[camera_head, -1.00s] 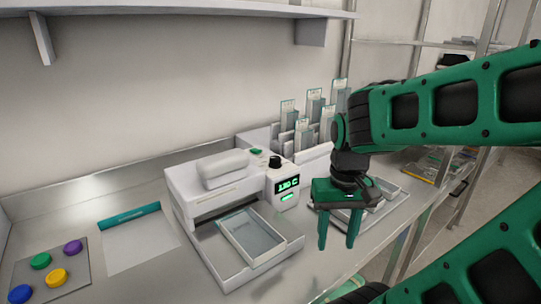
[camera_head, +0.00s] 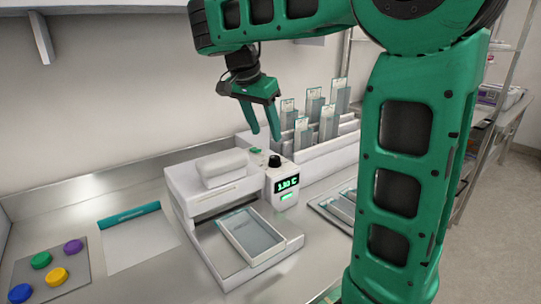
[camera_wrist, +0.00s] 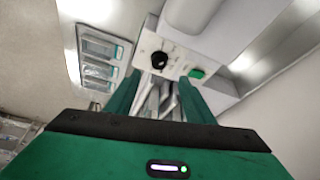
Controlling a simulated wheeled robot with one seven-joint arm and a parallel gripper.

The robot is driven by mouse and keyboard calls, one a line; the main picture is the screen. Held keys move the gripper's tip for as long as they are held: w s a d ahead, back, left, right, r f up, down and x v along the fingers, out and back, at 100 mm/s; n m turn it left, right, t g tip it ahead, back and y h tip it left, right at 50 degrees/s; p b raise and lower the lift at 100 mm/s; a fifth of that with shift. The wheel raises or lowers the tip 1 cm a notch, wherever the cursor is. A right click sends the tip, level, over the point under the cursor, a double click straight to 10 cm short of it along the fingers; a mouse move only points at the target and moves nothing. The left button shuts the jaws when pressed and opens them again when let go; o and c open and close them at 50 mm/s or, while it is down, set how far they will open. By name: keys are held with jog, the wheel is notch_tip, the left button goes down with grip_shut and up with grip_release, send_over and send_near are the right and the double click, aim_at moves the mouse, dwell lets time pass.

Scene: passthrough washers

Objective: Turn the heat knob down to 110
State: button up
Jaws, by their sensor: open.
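The black heat knob (camera_head: 274,161) sits on top of the control box of a white machine (camera_head: 186,182). It also shows in the wrist view (camera_wrist: 159,61), on a pale panel beside a green button (camera_wrist: 197,73). The green display (camera_head: 287,183) on the front of the box appears to read 130 C. My gripper (camera_head: 266,135) is open and empty, fingers pointing down, above the knob and apart from it. In the wrist view the knob lies just beyond and between the fingertips (camera_wrist: 158,78).
Upright slide racks (camera_head: 318,120) stand behind and right of the machine. A shallow tray (camera_head: 335,212) lies right of it, partly hidden by my arm. A glass-bottomed tray (camera_head: 252,237) sits in front. A panel with coloured buttons (camera_head: 52,272) is at left. A shelf hangs above.

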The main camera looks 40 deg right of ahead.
aim_at(274, 157)
jog(key=x, duration=1)
jog(key=shift+s, duration=0.1)
jog(key=c, duration=1)
jog(key=shift+r+n, duration=0.1)
jog(key=shift+n, duration=0.3)
jog(key=n+t, duration=0.1)
jog(key=n, duration=0.2)
jog(key=shift+s+y, duration=0.1)
jog(key=shift+y, duration=0.3)
jog(key=shift+d+n+t+y, duration=0.1)
jog(key=shift+n+t+y, duration=0.5)
jog(key=shift+n, duration=1.4)
